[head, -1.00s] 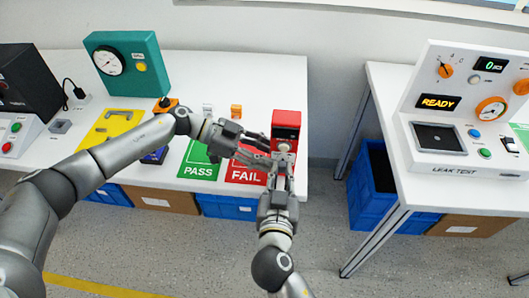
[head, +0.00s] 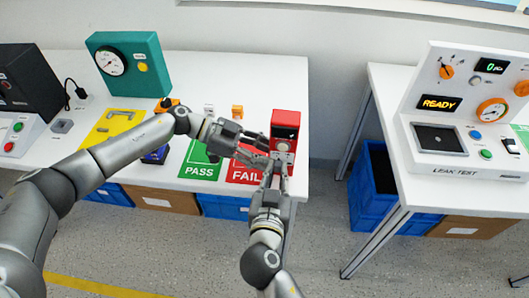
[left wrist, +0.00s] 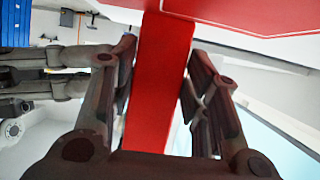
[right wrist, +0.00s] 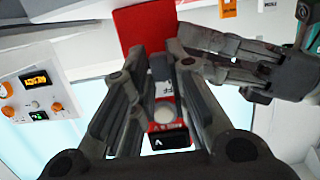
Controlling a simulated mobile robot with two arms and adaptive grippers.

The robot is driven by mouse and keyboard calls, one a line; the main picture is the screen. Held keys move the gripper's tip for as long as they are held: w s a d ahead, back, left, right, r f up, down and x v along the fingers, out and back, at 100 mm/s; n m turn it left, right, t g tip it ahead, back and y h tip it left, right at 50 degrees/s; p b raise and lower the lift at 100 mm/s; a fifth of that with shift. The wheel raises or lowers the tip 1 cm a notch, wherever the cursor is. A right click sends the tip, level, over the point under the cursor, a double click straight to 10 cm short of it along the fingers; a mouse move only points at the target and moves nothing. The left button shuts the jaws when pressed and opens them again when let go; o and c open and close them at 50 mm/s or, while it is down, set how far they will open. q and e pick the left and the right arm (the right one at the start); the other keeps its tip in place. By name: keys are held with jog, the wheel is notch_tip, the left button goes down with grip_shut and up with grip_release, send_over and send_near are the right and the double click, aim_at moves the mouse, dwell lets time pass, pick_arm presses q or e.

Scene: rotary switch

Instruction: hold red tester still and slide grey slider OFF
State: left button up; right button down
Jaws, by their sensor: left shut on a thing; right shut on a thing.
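The red tester (head: 286,119) stands upright at the right end of the white table. My left gripper (head: 266,143) is shut on it from the left; in the left wrist view its two fingers press on both sides of the red body (left wrist: 160,75). My right gripper (head: 276,166) is at the tester's lower front, with its fingers closed together. In the right wrist view the tester's face shows upside down, with a dark display (right wrist: 168,140), a pale round button and part of an OFF label between the fingers. The grey slider is mostly hidden by the fingertips.
The green PASS mat (head: 200,162) and red FAIL mat (head: 245,168) lie left of the tester. A teal gauge box (head: 128,66) stands further left. The leak test station (head: 465,110) is on a separate table to the right, across a floor gap.

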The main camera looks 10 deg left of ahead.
pick_arm(q)
jog(key=shift+s+d+f, duration=0.1)
jog(key=shift+s+d, duration=0.3)
jog(key=shift+d, duration=0.1)
pick_arm(e)
jog(key=c, duration=2.2)
grip_release()
jog(key=shift+s+a+y, duration=0.2)
jog(key=shift+a+y, duration=0.1)
jog(key=shift+a, duration=1.15)
pick_arm(q)
jog(key=shift+w+a, duration=0.1)
pick_arm(e)
jog(key=o, duration=1.2)
jog(key=shift+a, duration=0.1)
jog(key=shift+c, duration=0.2)
